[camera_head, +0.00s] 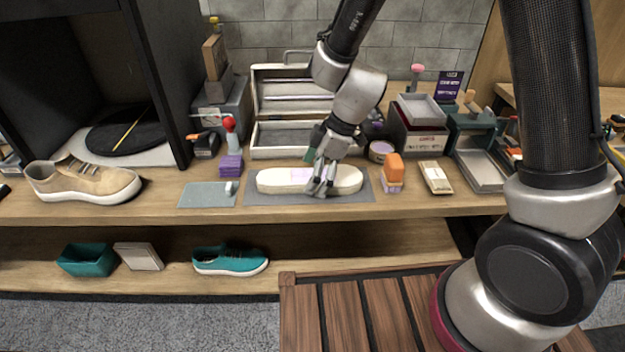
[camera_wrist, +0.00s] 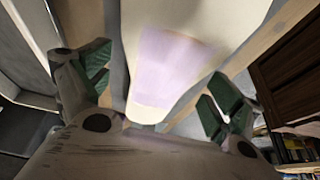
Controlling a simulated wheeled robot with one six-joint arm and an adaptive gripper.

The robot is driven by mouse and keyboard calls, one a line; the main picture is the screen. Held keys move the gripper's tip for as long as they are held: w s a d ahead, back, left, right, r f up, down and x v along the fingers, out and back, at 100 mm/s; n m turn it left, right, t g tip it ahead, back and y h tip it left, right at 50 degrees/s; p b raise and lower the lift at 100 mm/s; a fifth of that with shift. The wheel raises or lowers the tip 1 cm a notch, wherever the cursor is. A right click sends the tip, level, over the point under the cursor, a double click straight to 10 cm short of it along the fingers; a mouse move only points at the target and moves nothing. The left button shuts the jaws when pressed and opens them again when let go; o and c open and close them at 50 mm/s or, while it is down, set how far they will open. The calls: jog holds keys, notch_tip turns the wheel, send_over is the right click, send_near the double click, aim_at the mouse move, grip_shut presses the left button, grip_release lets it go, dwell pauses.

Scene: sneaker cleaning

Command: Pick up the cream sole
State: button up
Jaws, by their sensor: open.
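The cream sole (camera_head: 342,181) lies flat on a grey mat (camera_head: 262,197) on the workbench, with a pale lilac patch near its middle. My gripper (camera_head: 320,186) is over the sole, pointing down, its fingers hiding a small part of it. In the wrist view the sole (camera_wrist: 190,20) and its lilac patch fill the upper middle. My gripper (camera_wrist: 160,95) is open there, with one green-padded finger on each side of the sole. Whether the fingers touch the sole cannot be told.
An orange-topped brush (camera_head: 394,167) stands right of the mat. An open metal toolbox (camera_head: 290,137) stands behind. A tan sneaker (camera_head: 85,183) is far left; a teal shoe (camera_head: 230,261) is on the lower shelf.

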jog(key=c, duration=1.2)
